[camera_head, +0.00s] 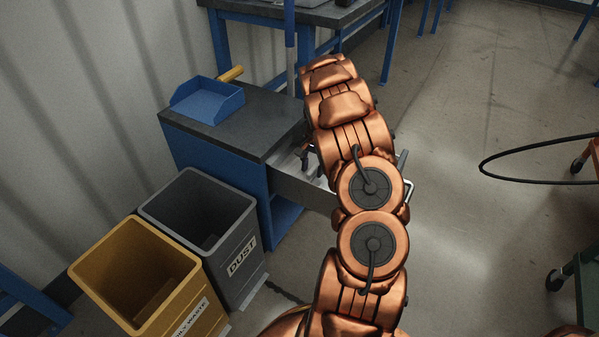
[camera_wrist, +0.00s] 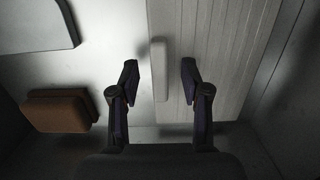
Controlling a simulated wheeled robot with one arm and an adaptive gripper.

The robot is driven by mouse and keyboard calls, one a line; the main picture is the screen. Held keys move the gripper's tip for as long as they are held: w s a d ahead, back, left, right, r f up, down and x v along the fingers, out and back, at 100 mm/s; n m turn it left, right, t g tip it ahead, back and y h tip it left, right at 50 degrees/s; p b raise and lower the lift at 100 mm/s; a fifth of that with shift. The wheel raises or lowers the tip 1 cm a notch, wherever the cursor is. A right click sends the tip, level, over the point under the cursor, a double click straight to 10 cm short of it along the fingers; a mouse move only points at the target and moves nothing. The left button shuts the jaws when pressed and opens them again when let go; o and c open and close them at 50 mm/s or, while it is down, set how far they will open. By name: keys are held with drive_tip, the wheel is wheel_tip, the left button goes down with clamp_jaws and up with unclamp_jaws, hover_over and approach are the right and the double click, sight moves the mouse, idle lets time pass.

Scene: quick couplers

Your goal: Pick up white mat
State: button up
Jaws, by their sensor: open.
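A white, ribbed flat piece that looks like the white mat (camera_wrist: 225,50) lies in the right part of the drawer in the wrist view. A pale upright bar (camera_wrist: 159,80) runs along its left edge; I cannot tell whether it belongs to the mat. My gripper (camera_wrist: 160,72) is open, with one fingertip on either side of this bar and apart from it. The right finger overlaps the mat in the picture. In the head view my gripper (camera_head: 308,158) is inside the open drawer, mostly behind my arm, and the mat is hidden.
The metal drawer (camera_head: 292,186) is pulled out of the blue cabinet (camera_head: 215,158). Inside it, a brown block (camera_wrist: 58,112) and a pale flat object (camera_wrist: 35,25) lie on the left. A blue tray (camera_head: 207,101) stands on top. Grey (camera_head: 236,262) and yellow bins (camera_head: 192,307) stand nearby.

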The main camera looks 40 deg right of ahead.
clamp_jaws()
idle(0.4)
